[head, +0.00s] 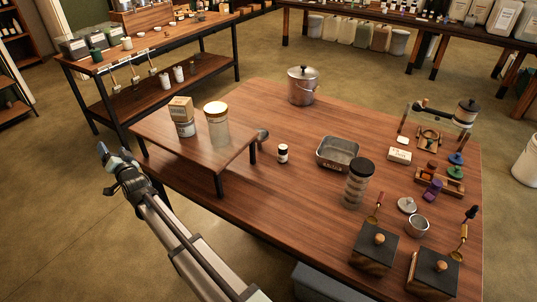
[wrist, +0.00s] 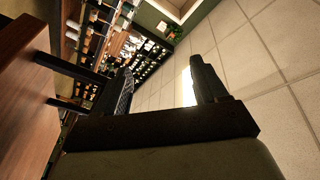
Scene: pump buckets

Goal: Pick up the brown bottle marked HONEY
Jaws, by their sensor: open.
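A small dark bottle (head: 283,154) with a pale label and dark cap stands upright on the wooden table (head: 270,210), right of the low riser, in the head view. Its label is too small to read, so I cannot tell whether it says HONEY. My gripper (head: 103,151) is off the table's left side, beside the riser's left end and well apart from the bottle. In the wrist view my gripper (wrist: 163,85) has its two fingers spread with nothing between them. The bottle does not show there.
The riser (head: 160,140) holds a lidded jar (head: 217,124) and a can with a box on top. A metal tin (head: 338,153), a tall ringed jar (head: 357,184) and a pot (head: 303,86) surround the bottle at some distance. Table space in front of the bottle is clear.

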